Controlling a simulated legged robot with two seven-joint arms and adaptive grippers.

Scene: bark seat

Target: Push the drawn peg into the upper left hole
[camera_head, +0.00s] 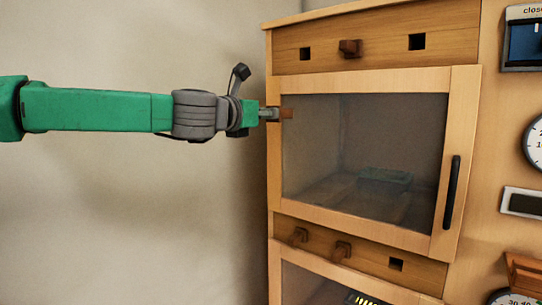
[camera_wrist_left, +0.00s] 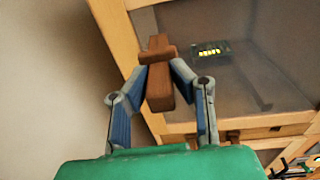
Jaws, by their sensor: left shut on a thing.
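My left gripper (camera_head: 278,114) is shut on a brown wooden peg (camera_head: 287,113), in front of the left side of the upper glass door. In the left wrist view the peg (camera_wrist_left: 160,92) sits between both fingers (camera_wrist_left: 158,72), its crosspiece just beyond the tips. The hole does not show in the wrist view. My right gripper is not in view.
Another peg (camera_head: 350,47) sits in the upper panel, left of an empty hole (camera_head: 417,41). The glass door (camera_head: 365,150) has a black handle (camera_head: 451,192). The lower panel holds two pegs and one empty hole (camera_head: 396,264).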

